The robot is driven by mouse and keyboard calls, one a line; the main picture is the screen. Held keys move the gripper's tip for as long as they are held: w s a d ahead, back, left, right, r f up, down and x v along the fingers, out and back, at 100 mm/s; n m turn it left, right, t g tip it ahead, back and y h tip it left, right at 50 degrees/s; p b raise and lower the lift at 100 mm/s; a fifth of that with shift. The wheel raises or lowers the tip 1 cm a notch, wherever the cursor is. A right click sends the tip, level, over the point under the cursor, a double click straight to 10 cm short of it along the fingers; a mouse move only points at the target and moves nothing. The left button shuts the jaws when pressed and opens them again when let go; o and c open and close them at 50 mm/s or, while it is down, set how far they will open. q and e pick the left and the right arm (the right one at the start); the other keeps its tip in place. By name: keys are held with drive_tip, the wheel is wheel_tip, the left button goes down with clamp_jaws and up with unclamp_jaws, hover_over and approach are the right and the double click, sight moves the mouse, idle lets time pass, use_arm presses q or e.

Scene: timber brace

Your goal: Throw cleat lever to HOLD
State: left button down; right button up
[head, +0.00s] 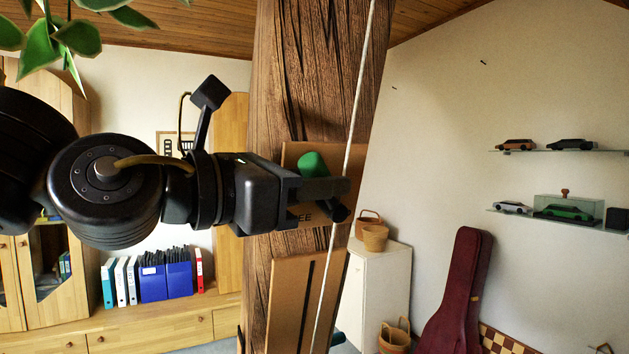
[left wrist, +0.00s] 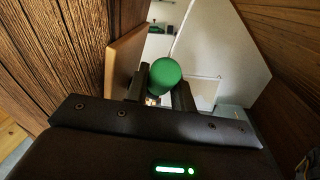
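The cleat lever's green knob (head: 313,164) stands at a wooden plate (head: 297,155) on the upright timber (head: 300,90). Letters ending in "EE" show on the plate below it. My left gripper (head: 343,199) is at the lever, one finger on each side of the green knob. In the left wrist view, the green knob (left wrist: 165,77) sits between the two fingers (left wrist: 162,95), close against both; the gripper looks shut on it. The lever's lower part is hidden behind the fingers. The HOLD mark is not visible. My right gripper is not in view.
A pale rope (head: 352,120) runs down in front of the timber, close by the left fingertips. A lower slotted board (head: 290,300) is on the timber. Behind are a white cabinet (head: 375,295) with baskets, a red guitar case (head: 456,290) and glass shelves (head: 560,150) with model cars.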

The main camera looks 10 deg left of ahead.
use_arm(q)
drive_tip(key=shift+d+r+y+p, duration=0.2)
drive_tip(key=shift+r+y+p, duration=0.05)
drive_tip(key=shift+y+p, duration=0.05)
drive_tip(key=shift+d+g+y, duration=0.1)
drive_tip(key=shift+g+y, duration=0.2)
drive_tip(key=shift+y, duration=0.1)
drive_tip(key=shift+w, duration=0.1)
drive_tip(key=shift+f, duration=0.1)
drive_tip(key=c, duration=1.5)
unclamp_jaws()
drive_tip(key=shift+o, duration=0.2)
